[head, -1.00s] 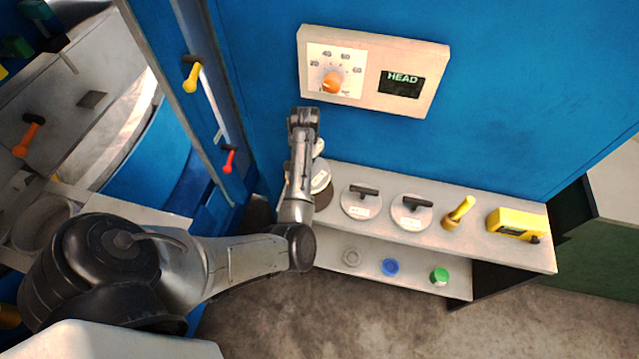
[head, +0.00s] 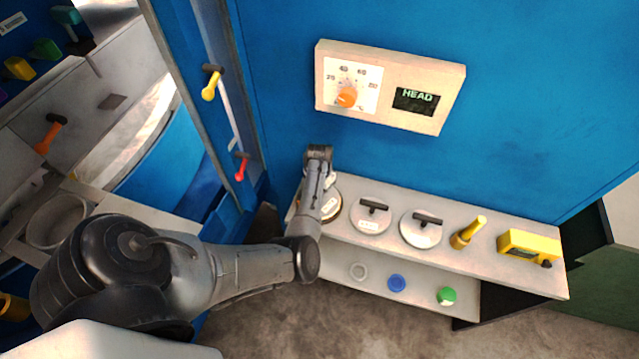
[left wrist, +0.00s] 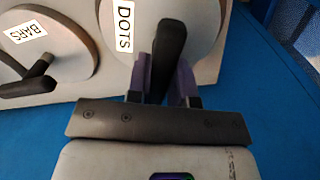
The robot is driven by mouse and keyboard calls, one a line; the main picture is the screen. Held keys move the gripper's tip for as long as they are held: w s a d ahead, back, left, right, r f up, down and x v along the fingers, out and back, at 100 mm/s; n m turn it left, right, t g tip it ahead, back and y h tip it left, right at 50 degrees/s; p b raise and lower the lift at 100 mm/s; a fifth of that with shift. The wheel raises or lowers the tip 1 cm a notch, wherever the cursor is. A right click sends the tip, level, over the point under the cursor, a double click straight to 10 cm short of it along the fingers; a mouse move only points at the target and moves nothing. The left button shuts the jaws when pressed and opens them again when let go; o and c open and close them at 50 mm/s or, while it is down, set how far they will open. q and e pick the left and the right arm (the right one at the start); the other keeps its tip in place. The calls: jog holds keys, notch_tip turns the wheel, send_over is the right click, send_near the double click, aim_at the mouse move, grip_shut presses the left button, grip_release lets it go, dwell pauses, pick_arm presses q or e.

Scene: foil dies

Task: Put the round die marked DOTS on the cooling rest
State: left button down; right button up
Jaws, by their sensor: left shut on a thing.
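The round die marked DOTS (left wrist: 195,25) is grey with a white label, cut off by the top edge of the left wrist view. My left gripper (left wrist: 165,78) is shut on its black handle (left wrist: 169,45) with purple fingers. In the head view the die (head: 331,207) is at the left end of the upper shelf, partly hidden by my arm. A thin brown rim, likely the cooling rest (head: 337,217), shows beneath its edge; I cannot tell whether they touch. My right gripper is not in view.
The die marked BARS (left wrist: 70,45) lies close beside it. Another handled die (head: 421,238), a yellow tool (head: 462,236) and a yellow box (head: 525,243) stand farther right on the shelf (head: 490,262). The blue wall (head: 520,120) rises close behind.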

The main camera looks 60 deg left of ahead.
pick_arm(q)
jog(key=shift+w, duration=0.1)
dwell(0.3)
jog(key=c, duration=1.4)
grip_release()
jog(key=shift+f, duration=0.2)
jog(key=shift+c, duration=0.2)
jog(key=o, duration=0.4)
jog(key=shift+o, duration=0.2)
jog(key=shift+r, duration=0.1)
notch_tip(320, 180, up, 12)
jog(key=shift+r, duration=0.1)
